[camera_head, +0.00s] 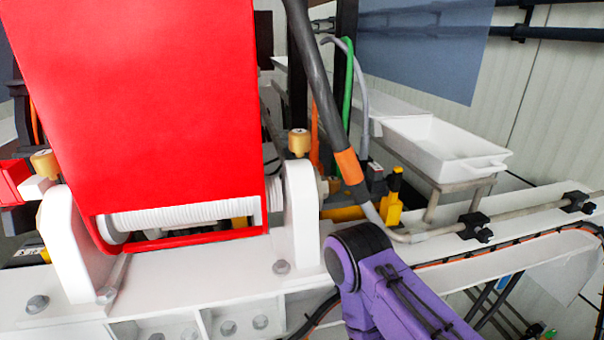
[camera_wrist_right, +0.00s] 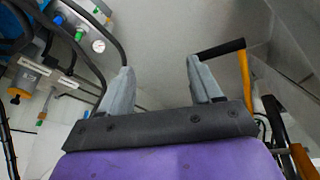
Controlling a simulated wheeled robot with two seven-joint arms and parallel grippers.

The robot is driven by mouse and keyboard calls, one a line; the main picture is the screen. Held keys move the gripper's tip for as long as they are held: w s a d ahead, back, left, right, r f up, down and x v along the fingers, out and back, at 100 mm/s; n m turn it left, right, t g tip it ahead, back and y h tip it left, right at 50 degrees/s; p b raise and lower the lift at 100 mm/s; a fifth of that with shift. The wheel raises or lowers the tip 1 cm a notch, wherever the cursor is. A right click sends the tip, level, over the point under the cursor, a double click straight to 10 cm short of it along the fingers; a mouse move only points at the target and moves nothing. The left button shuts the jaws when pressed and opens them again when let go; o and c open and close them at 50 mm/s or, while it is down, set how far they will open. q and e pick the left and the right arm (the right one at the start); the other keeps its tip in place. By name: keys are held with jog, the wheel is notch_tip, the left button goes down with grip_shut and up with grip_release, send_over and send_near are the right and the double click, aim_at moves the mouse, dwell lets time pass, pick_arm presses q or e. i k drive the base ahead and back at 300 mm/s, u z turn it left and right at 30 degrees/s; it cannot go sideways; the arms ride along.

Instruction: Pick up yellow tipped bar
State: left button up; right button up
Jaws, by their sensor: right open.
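My right gripper (camera_wrist_right: 160,64) is open in the right wrist view, with its two grey fingers apart and nothing between them. A bar with a yellow-orange length (camera_wrist_right: 245,78) and a black end piece (camera_wrist_right: 222,47) is at the right of that view. The black piece runs left to near the right finger's tip; I cannot tell whether they touch. I cannot tell for sure whether this is the yellow tipped bar. In the head view my purple right arm (camera_head: 395,295) shows at the bottom, but its gripper does not. My left gripper is in neither view.
A large red panel (camera_head: 150,110) on a white roller fills the head view's left. A grey pole with an orange band (camera_head: 349,167) slants down beside it. A white tray (camera_head: 445,148) stands at the back right. Hoses and a gauge (camera_wrist_right: 98,46) are at the wrist view's upper left.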

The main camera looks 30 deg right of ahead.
aim_at(398, 172)
jog(key=z, duration=0.25)
jog(key=k, duration=0.35)
jog(key=z, duration=0.7)
